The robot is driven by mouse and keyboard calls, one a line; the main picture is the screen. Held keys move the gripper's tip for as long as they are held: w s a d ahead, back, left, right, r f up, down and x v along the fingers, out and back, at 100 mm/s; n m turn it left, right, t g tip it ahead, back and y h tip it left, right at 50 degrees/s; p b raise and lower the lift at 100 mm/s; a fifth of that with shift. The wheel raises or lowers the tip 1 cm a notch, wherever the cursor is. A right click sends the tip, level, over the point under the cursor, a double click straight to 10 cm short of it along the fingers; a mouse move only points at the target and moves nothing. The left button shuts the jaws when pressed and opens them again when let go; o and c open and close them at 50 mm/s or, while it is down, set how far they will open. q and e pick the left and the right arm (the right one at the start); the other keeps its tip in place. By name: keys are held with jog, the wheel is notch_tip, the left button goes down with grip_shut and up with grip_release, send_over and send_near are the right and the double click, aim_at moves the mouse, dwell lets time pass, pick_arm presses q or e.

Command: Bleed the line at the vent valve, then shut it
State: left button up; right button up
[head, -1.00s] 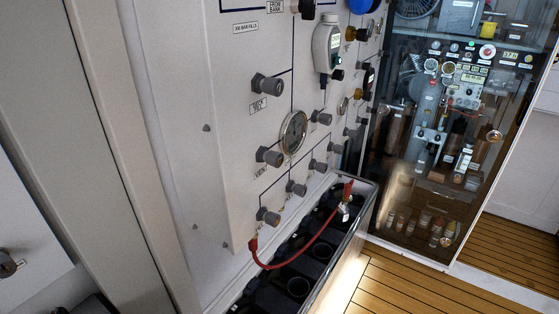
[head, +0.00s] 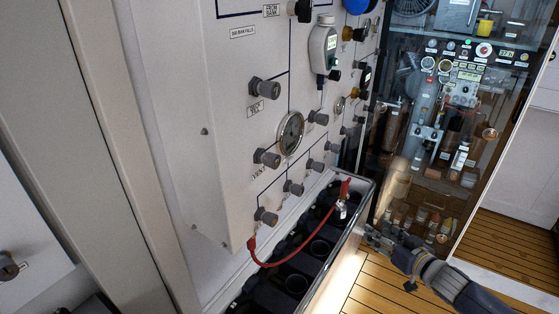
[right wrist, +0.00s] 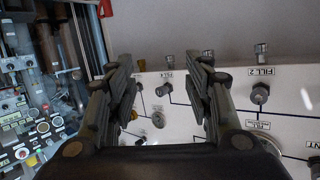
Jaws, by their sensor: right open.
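The pale fill panel (head: 225,120) carries several grey knobs and a round gauge (head: 290,134). A grey knob (head: 267,158) left of the gauge has a small label below it that seems to read VENT, but it is too blurred to be sure. In the right wrist view, a label ending in "NT" (right wrist: 318,145) is cut by the right edge. My right gripper (head: 374,239) is open and empty, low at the right, outside the trough and apart from the panel. Its open fingers (right wrist: 162,95) also show in the right wrist view. My left gripper is out of view.
A red hose (head: 290,262) hangs over a trough (head: 348,245) of dark round sockets below the panel. A glass-fronted cabinet (head: 440,120) stands at the back right. The wooden floor (head: 365,290) is clear at the lower right.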

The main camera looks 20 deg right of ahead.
jog(key=w+a+r+n+t+y, duration=0.1)
jog(key=a+r+y, duration=0.1)
jog(key=a+r, duration=0.45)
jog(key=w+a+r+n+y, duration=0.1)
jog(key=a+r+y, duration=0.15)
jog(key=r, duration=0.65)
jog(key=n+y, duration=0.3)
jog(key=y, duration=0.2)
send_near(277, 163)
jog(key=shift+g, duration=0.4)
jog(key=shift+r+p+x, duration=0.2)
jog(key=shift+p+x, duration=0.6)
jog(key=shift+x, duration=0.5)
jog(key=shift+r+p+x, duration=0.15)
jog(key=shift+p+x, duration=0.6)
jog(key=shift+x, duration=0.55)
jog(key=shift+r+p+x, duration=0.2)
jog(key=shift+p+x, duration=0.6)
jog(key=shift+x, duration=0.5)
jog(key=shift+w+a+f+p, duration=0.2)
jog(key=shift+w+a+p, duration=0.15)
jog(key=shift+w, duration=0.4)
jog(key=c, duration=1)
